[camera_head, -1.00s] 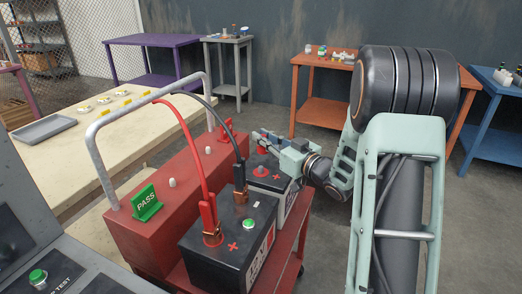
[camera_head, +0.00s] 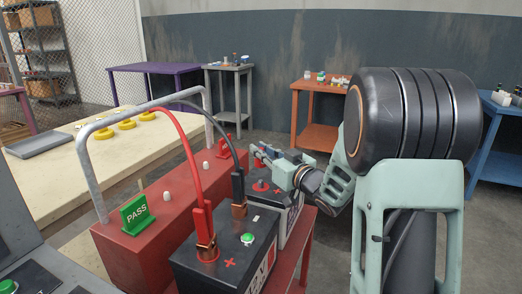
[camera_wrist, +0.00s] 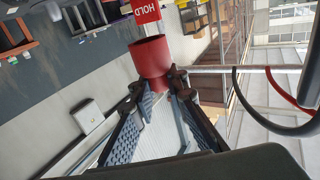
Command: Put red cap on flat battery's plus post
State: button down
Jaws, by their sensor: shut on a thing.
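My gripper (camera_head: 262,154) is shut on the red cap (camera_wrist: 150,58), a short red cylinder with an open end, between the fingertips in the wrist view. The cap is hard to make out in the head view. The rear dark battery (camera_head: 287,215) is partly hidden by my gripper. Its plus post (camera_head: 261,184), with a red ring at its base, stands near a red plus mark, below my gripper in the picture. The gap between cap and post cannot be judged. The front battery (camera_head: 222,250) has a red clamp (camera_head: 205,235) and a black clamp (camera_head: 238,190) on it.
A red cart (camera_head: 130,250) with a grey handle (camera_head: 90,150) carries the batteries. A green PASS sign (camera_head: 136,215) and a red HOLD sign (camera_wrist: 146,10) stand here. Red and black cables arch left of my gripper. A pale bench (camera_head: 60,190) lies left.

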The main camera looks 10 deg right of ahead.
aim_at(261, 181)
jog(key=shift+f+b, duration=2.8)
jog(key=shift+f, duration=0.95)
jog(key=c, duration=1.8)
grip_release()
jog(key=v, duration=1.2)
jog(key=shift+r, duration=0.1)
